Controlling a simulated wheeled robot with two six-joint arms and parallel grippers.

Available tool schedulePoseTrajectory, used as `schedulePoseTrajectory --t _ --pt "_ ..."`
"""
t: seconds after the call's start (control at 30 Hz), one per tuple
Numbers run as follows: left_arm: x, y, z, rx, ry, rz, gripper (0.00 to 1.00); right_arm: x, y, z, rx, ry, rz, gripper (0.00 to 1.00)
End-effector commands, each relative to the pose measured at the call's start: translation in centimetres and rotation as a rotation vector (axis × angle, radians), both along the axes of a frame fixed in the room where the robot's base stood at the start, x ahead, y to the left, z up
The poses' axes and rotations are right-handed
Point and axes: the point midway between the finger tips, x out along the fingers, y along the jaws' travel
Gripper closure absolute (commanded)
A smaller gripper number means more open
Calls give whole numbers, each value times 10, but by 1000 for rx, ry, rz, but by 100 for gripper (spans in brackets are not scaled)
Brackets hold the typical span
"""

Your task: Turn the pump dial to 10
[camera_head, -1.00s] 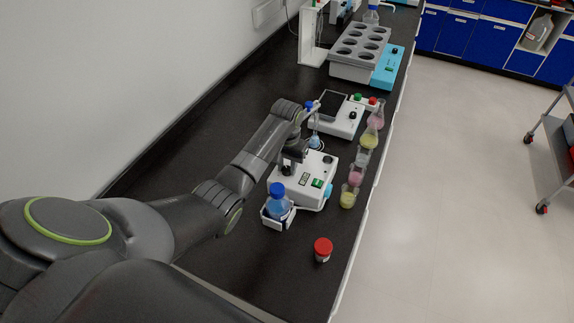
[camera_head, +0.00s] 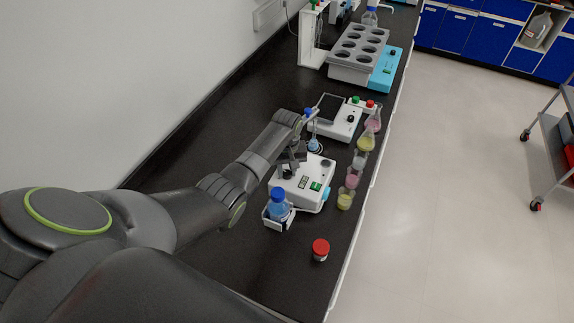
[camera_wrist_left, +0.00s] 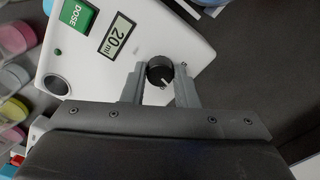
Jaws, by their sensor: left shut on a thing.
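The white pump (camera_head: 318,173) stands on the black bench in the head view. In the left wrist view its top panel (camera_wrist_left: 85,70) shows a green DOSE button (camera_wrist_left: 75,14) and a display (camera_wrist_left: 117,36) that reads 20 ml. The black pump dial (camera_wrist_left: 160,70) has a white pointer line, which points toward the lower right of the picture. My left gripper (camera_wrist_left: 159,76) is shut on the dial, with one finger on each side of it. In the head view the left gripper reaches down over the pump's left part, and the dial is hard to make out there. My right gripper is not in view.
A blue-capped bottle (camera_head: 278,207) sits in a holder at the pump's near side. A red-capped jar (camera_head: 320,250) stands nearer. Several flasks and beakers of coloured liquid line the bench's right side. Another white device (camera_head: 340,122) stands behind the pump.

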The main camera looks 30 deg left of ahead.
Motion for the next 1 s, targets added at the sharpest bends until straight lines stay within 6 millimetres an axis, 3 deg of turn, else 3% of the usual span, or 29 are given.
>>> schedulePoseTrajectory --t 0.4,0.97,1.0 --pt "1 0 0 0 -1 204 96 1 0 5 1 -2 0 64" --pt "1 0 1 0 -2 236 96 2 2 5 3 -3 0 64" --pt "1 0 1 0 -2 235 69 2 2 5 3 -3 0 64"
